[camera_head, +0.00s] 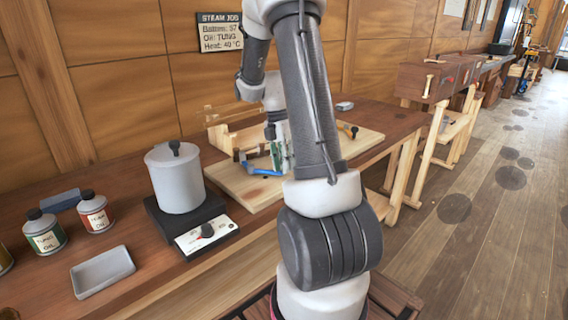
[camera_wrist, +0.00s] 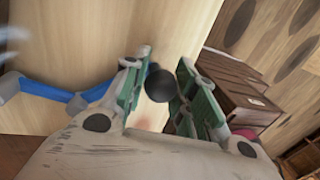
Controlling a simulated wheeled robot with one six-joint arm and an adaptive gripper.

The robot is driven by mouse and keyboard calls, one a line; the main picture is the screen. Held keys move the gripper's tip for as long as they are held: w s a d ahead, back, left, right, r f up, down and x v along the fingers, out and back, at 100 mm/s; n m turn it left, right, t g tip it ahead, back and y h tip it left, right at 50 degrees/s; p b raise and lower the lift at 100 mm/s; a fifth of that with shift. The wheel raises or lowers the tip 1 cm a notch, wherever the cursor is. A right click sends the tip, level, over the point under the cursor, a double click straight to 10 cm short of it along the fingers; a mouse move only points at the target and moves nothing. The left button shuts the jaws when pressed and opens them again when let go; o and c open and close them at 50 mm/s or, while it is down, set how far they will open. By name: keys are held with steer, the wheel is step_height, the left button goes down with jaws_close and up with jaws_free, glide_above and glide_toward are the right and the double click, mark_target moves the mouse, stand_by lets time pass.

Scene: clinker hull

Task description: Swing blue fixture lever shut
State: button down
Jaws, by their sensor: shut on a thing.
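The blue fixture lever (camera_head: 262,172) lies low over the pale wooden board on the bench. In the wrist view the blue lever (camera_wrist: 45,90) runs in from the left and passes behind my left finger. My gripper (camera_head: 281,158) is down at the lever's right end, partly hidden by my arm. In the wrist view my gripper (camera_wrist: 160,92) has its green-padded fingers on either side of a round black knob (camera_wrist: 159,84), shut on it. The join between knob and lever is hidden by the finger.
The pale board (camera_head: 237,188) also bears a wooden fixture and an orange-tipped tool (camera_head: 348,129). A white pot (camera_head: 176,180) on a hot plate (camera_head: 206,232) stands close left. Oil bottles (camera_head: 94,212) and a grey tray (camera_head: 103,271) are further left.

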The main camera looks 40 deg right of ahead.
steer(key=shift+w+d, duration=0.1)
steer(key=shift+w, duration=0.05)
steer(key=c, duration=1.1)
jaws_free()
steer(key=shift+r, duration=0.15)
step_height(320, 180, up, 12)
steer(key=w, duration=0.2)
steer(key=shift+f, duration=0.25)
steer(key=shift+w, duration=0.1)
